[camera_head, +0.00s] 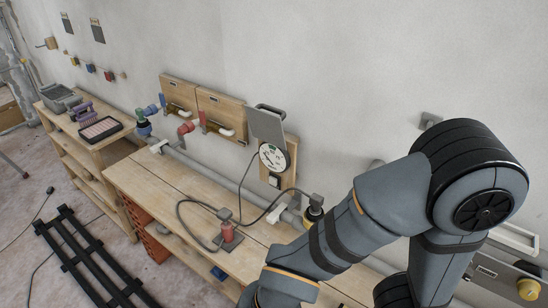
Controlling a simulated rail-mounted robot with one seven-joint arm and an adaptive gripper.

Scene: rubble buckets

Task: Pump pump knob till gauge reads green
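A small red pump-like cylinder (228,231) stands upright on a grey base on the wooden workbench. I cannot clearly tell its knob from its body. Thin dark hoses or cables run on the bench between the gauge board and the cylinder area. My arm crosses the right and bottom of the view; its end is below the frame, so my gripper is not in view.
The workbench (150,182) has free room left of the red cylinder. Grey pipes with blue and red valves run along the wall. A second bench (57,118) at the left holds a tray and a purple rack. A black metal frame (90,258) lies on the floor.

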